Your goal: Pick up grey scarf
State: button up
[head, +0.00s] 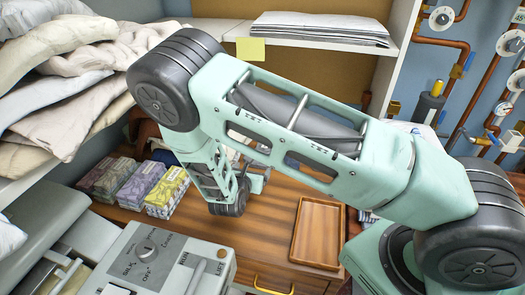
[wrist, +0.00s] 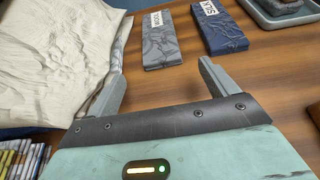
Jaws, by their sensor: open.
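The grey scarf (wrist: 173,42) is a flat folded grey bundle with a dark pattern and a white label that seems to read WOOL. It lies on the wooden top in the upper middle of the wrist view. My gripper (wrist: 163,68) is open and empty, its two fingers spread apart. The scarf lies beyond the fingertips, between their lines and apart from them. In the head view my arm covers that part of the wooden top, and I cannot make out the scarf there.
A navy folded bundle (wrist: 219,27) labelled SILK lies right of the scarf. Crumpled white cloth (wrist: 50,55) is close on the left. A blue-grey tray (wrist: 262,18) stands top right. The head view shows patterned packs (head: 167,190), a wooden tray (head: 296,232) and a control panel (head: 185,262).

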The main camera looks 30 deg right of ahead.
aim_at(259, 162)
jog(key=x, duration=0.4)
jog(key=shift+p, duration=0.4)
jog(key=x, duration=0.1)
jog(key=p+x, duration=0.2)
jog(key=x, duration=0.1)
jog(key=shift+d+r, duration=0.3)
jog(key=shift+w+d+f, duration=0.25)
jog(key=shift+w, duration=0.15)
jog(key=c, duration=1.1)
